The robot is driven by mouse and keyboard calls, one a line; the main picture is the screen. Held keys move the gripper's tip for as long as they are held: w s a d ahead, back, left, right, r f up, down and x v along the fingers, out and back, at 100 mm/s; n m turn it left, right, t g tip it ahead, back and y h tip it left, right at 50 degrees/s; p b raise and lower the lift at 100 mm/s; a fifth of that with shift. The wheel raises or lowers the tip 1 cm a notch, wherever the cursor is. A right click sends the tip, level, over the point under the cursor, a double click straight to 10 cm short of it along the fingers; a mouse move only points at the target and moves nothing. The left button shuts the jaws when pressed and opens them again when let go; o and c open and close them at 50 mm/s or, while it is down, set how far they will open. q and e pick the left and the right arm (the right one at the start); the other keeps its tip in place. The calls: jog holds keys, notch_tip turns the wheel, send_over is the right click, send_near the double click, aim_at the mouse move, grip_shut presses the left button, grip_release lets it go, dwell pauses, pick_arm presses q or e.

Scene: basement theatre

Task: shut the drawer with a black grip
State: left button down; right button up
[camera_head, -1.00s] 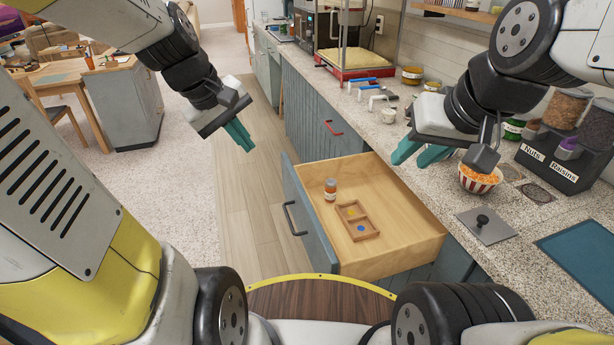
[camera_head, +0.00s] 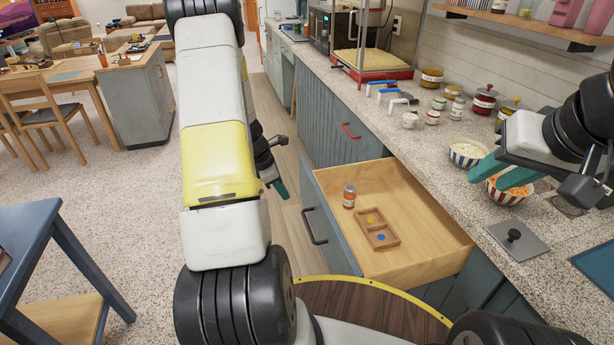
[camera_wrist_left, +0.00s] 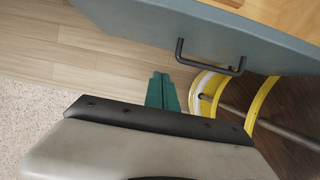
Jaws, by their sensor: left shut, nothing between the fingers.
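The drawer with the black grip is pulled far out from the counter. Its grey-blue front (camera_head: 338,226) carries the black grip (camera_head: 311,226). In the left wrist view the drawer front (camera_wrist_left: 165,28) crosses the top, with the black grip (camera_wrist_left: 212,68) on it. My left gripper (camera_head: 281,189) is shut and empty, outside the drawer front near its far end. In the left wrist view my left gripper (camera_wrist_left: 163,78) is apart from the grip, to its left; contact with the front is not visible. My right gripper (camera_head: 490,172) is open above the counter, by the bowls.
Inside the drawer are an orange jar (camera_head: 349,196) and a small wooden tray (camera_head: 393,242). A drawer with a red grip (camera_head: 351,131) is shut behind it. Bowls (camera_head: 467,153) and jars stand on the counter. A blue table (camera_head: 28,235) stands at left; floor lies between.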

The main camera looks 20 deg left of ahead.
pick_arm(q)
send_near(311, 214)
notch_tip(311, 214, down, 4)
jog(key=s+a, duration=0.2)
jog(key=shift+w+d, duration=1.3)
jog(key=shift+d, duration=0.3)
jog(key=shift+d, duration=0.1)
